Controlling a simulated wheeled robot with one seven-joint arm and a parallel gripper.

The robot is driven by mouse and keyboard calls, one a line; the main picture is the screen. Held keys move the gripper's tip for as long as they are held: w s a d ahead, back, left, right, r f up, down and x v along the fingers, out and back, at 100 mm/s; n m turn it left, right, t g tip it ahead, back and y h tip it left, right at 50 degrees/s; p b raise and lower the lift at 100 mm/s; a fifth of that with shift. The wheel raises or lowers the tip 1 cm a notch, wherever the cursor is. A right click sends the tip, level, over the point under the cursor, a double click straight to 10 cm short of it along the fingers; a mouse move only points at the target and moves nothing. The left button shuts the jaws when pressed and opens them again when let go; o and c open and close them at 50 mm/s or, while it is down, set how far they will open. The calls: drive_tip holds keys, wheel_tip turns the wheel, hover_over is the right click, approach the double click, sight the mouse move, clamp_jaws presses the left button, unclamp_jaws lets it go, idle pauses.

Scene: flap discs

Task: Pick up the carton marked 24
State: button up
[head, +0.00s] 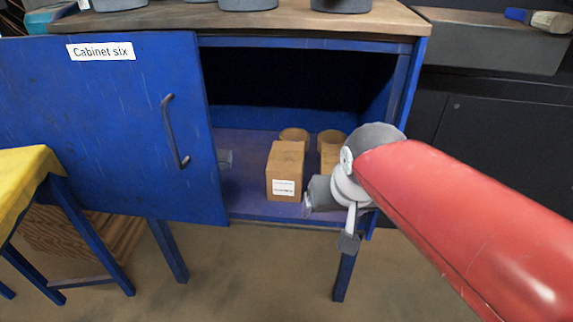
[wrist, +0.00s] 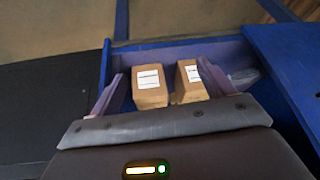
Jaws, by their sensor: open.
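Two brown cartons with white labels stand in the open blue cabinet. In the head view one carton (head: 284,172) shows its label, and the other carton (head: 329,158) is mostly hidden behind my arm. In the wrist view both cartons show, one at the left (wrist: 150,92) and one at the right (wrist: 188,88), with a narrow gap between. The label print is too small to read, so I cannot tell which is marked 24. My gripper (wrist: 161,74) is open, its fingers apart on either side of the pair in the picture, holding nothing.
The cabinet door (head: 120,135), labelled Cabinet six, stands open at the left. Two round brown things (head: 295,134) (head: 331,136) sit behind the cartons. The cabinet floor (head: 245,195) is bare left of the cartons.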

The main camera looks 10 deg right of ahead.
drive_tip(key=o, duration=0.4)
drive_tip(key=shift+m+g, duration=0.3)
drive_tip(key=shift+m, duration=0.3)
drive_tip(key=w+a+p, duration=0.1)
drive_tip(key=w, duration=0.3)
drive_tip(key=w+r+p, duration=0.1)
drive_tip(key=w, duration=0.3)
drive_tip(key=w+a+r+p, duration=0.1)
drive_tip(key=w, duration=0.3)
drive_tip(key=shift+w+a, duration=0.25)
drive_tip(key=shift+a, duration=0.05)
drive_tip(key=shift+c, duration=0.2)
drive_tip(key=h+p, duration=0.1)
drive_tip(key=p, duration=0.2)
approach(287, 163)
drive_tip(key=shift+m, duration=0.4)
drive_tip(key=w+f, duration=0.4)
drive_tip(key=shift+w+d+f, duration=0.1)
drive_tip(key=shift+d+f, duration=0.15)
drive_tip(key=shift+d, duration=0.15)
drive_tip(key=shift+w+a+f, duration=0.1)
drive_tip(key=shift+w+f, duration=0.1)
drive_tip(key=shift+w, duration=0.05)
drive_tip(key=shift+b+x, duration=0.7)
drive_tip(key=shift+x, duration=3.2)
drive_tip(key=shift+f, duration=0.25)
drive_tip(key=shift+r, duration=0.1)
drive_tip(key=c, duration=1.7)
